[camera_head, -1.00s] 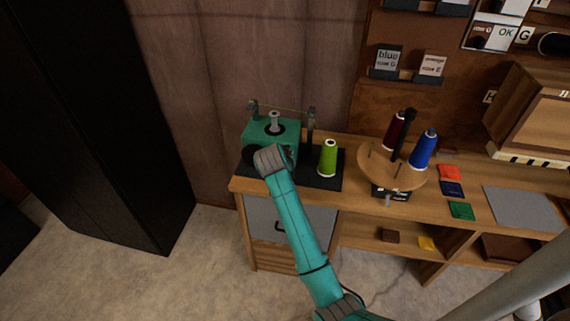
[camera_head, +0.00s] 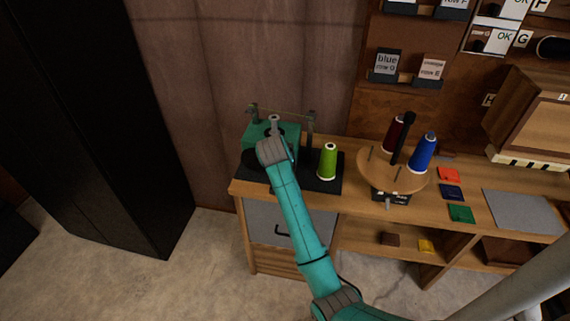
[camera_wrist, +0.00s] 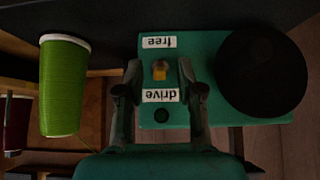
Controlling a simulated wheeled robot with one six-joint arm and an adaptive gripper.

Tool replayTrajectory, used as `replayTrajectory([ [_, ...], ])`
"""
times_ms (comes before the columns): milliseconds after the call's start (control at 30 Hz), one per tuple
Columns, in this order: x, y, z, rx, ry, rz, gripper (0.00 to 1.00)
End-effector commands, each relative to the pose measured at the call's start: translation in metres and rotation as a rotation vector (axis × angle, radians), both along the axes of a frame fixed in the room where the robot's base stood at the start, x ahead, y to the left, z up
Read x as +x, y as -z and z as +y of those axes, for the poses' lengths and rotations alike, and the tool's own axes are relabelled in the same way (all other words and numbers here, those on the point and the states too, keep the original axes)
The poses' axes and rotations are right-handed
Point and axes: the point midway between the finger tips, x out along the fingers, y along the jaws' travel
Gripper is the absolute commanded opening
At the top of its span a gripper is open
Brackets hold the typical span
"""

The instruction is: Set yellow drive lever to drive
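A dark round hole lies below the drive label. My gripper (camera_wrist: 158,80) is open, with one finger on each side of the lever and a gap on both sides. In the head view the teal winder (camera_head: 257,133) stands at the bench's left end; my arm hides the lever and gripper there.
A green thread cone (camera_head: 327,161) stands right of the winder and shows at left in the wrist view (camera_wrist: 64,88). A black disc (camera_wrist: 262,76) lies right of the lever. A round wooden stand (camera_head: 375,173) holds blue and dark red cones.

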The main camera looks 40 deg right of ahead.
Motion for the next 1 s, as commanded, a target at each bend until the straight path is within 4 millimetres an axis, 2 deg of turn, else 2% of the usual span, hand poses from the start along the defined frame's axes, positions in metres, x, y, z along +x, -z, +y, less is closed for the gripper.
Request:
replayTrajectory([
  [233, 0.0, -0.001, 0.0, 0.0, 0.0, 0.0, 0.38],
  [367, -0.003, -0.008, 0.005, -0.001, -0.001, -0.002, 0.38],
  [800, -0.034, -0.07, 0.045, -0.001, 0.0, -0.004, 0.38],
  [1000, -0.043, -0.088, 0.057, -0.001, -0.001, -0.002, 0.38],
])
